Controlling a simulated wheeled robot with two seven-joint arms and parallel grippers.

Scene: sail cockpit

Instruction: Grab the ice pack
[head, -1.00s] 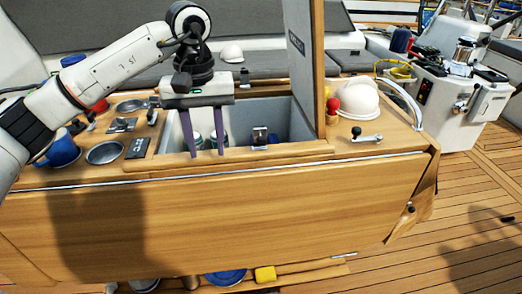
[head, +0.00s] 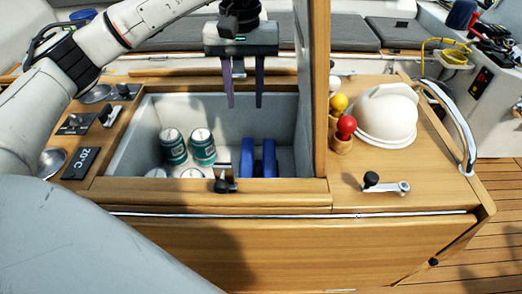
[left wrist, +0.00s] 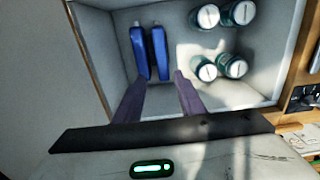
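Two blue ice packs (head: 258,158) stand upright side by side in the open cooler well, right of several green-and-white cans. In the left wrist view the ice packs (left wrist: 150,53) are ahead of the fingertips, slightly left of the middle between them. My left gripper (head: 244,104) points down, open and empty, above the well and above the packs. Its dark fingers also show in the left wrist view (left wrist: 160,74), apart from the packs. My right gripper is not in view.
The cooler well (head: 130,140) has grey walls and a wooden rim; its raised lid (head: 312,80) stands at the right. Green cans (head: 203,147) stand left of the packs. A latch (head: 223,180) sits on the front rim. A white dome (head: 386,115) is beyond the lid.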

